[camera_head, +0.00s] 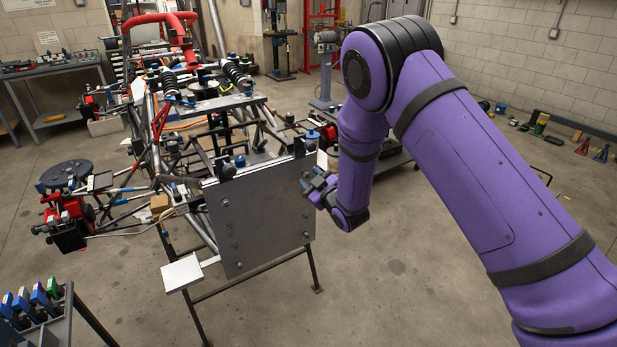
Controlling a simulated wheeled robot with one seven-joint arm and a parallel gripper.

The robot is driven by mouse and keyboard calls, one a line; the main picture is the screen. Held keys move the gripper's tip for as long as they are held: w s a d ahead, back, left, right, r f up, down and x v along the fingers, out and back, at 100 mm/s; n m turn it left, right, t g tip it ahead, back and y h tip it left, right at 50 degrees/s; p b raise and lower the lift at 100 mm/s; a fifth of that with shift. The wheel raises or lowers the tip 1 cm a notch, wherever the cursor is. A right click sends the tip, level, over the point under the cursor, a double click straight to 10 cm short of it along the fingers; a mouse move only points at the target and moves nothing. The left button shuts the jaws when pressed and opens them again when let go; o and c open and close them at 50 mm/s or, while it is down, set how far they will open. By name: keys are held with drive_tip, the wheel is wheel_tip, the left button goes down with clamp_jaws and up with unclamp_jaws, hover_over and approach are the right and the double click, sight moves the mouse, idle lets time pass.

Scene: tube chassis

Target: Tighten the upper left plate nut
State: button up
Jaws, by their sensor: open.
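A grey metal plate (265,215) stands upright at the front of the tube chassis. Small dark nuts show near its corners. The upper left nut (225,203) is in plain view with nothing touching it. A lower left nut (239,265) and a lower right nut (306,234) also show. My gripper (313,188) is open at the plate's right edge, near the upper right corner and far across the plate from the upper left nut. I see nothing between its fingers. Whether the fingers touch the plate is too small to tell.
The tube chassis (190,125) fills the space behind the plate. A small white pad (182,273) sticks out at the plate's lower left. A rack of coloured-handled tools (35,305) stands at the lower left. The floor (400,285) right of the plate is clear.

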drive_tip(key=shift+x, duration=0.9)
clamp_jaws()
